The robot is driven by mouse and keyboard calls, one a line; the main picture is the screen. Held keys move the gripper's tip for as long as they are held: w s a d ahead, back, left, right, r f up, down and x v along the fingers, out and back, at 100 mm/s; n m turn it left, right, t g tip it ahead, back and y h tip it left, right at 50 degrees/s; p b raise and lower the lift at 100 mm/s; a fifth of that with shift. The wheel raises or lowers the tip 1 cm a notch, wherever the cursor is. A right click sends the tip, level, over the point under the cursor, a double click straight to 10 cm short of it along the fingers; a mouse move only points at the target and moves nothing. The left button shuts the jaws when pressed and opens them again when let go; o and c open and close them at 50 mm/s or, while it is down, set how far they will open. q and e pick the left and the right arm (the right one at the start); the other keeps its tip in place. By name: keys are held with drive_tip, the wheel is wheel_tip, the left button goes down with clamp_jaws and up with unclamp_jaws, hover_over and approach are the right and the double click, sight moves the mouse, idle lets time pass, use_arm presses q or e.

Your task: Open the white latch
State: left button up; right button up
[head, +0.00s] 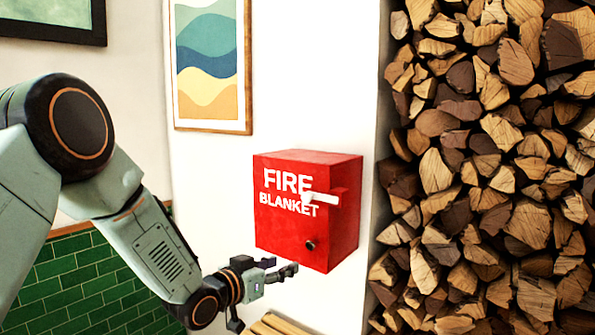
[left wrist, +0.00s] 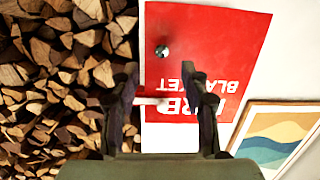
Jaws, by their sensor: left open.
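The white latch (head: 320,198) is a short white bar on the upper right front of the red fire blanket box (head: 285,225). It lies roughly level, across the end of the lettering. My left gripper (head: 279,267) is open and empty, below and in front of the box's lower edge in the head view. In the left wrist view the box (left wrist: 220,40) appears upside down. There the latch (left wrist: 150,101) shows as a pale bar between the open fingers of my left gripper (left wrist: 158,78), with no visible contact. My right gripper is not in view.
A small dark knob (head: 309,245) sits low on the box front. Stacked firewood (head: 480,170) fills the right side. A framed picture (head: 210,65) hangs on the white wall at upper left. Slatted wood (head: 272,325) shows at the bottom. The space before the box is clear.

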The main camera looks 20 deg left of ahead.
use_arm(q)
drive_tip(key=m+t+h+p, duration=0.1)
drive_tip(key=t+p, duration=0.1)
drive_tip(key=p, duration=0.1)
approach(305, 197)
drive_tip(key=p+x, duration=0.1)
drive_tip(key=x, duration=0.6)
drive_tip(key=shift+w+d, duration=0.15)
drive_tip(key=shift+w, duration=0.4)
drive_tip(key=shift+s+r, duration=0.1)
drive_tip(key=shift+s, duration=0.1)
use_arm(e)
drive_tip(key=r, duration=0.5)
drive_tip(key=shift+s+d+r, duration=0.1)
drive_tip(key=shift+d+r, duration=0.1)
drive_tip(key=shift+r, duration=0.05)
use_arm(q)
drive_tip(key=shift+w, duration=0.1)
drive_tip(key=shift+w+d, duration=0.15)
drive_tip(key=shift+w, duration=0.05)
drive_tip(key=c, duration=0.3)
clamp_jaws()
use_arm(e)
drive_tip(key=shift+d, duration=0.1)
